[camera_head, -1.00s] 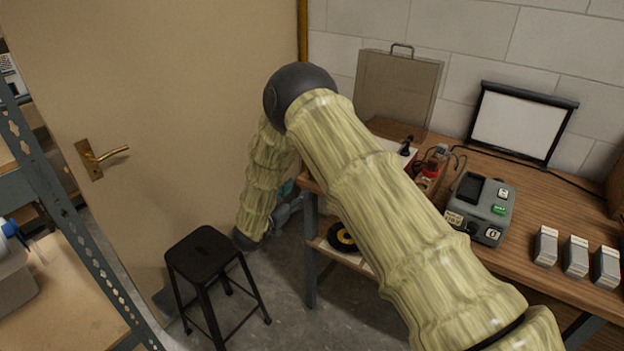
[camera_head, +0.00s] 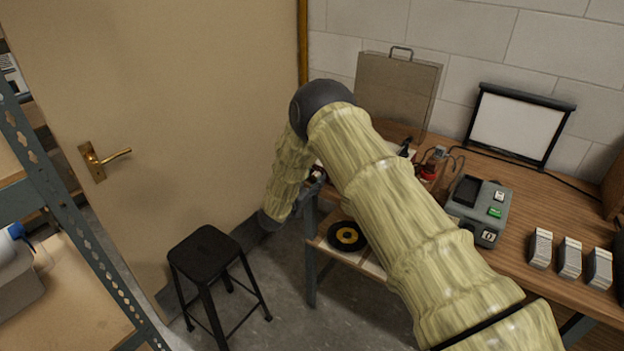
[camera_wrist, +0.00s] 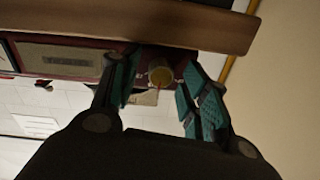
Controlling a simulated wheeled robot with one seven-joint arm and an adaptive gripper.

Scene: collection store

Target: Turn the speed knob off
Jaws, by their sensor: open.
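In the wrist view, a round cream-yellow knob (camera_wrist: 160,75) sits on the front of a dark red device (camera_wrist: 70,62). I take it for the speed knob; its markings are too small to read. My gripper (camera_wrist: 158,68) has its teal-padded fingers spread, one on each side of the knob in the picture. I see no clear contact, and the remaining gap in depth cannot be told. In the head view, my gripper (camera_head: 314,179) is partly visible near the table's left end, and my arm hides the device's front.
The wooden table (camera_head: 535,200) runs along the wall, and its edge (camera_wrist: 130,25) crosses the top of the wrist view. A grey device (camera_head: 479,208) and several small boxes stand on it. A black stool (camera_head: 205,250) stands on the floor before the door (camera_head: 200,110).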

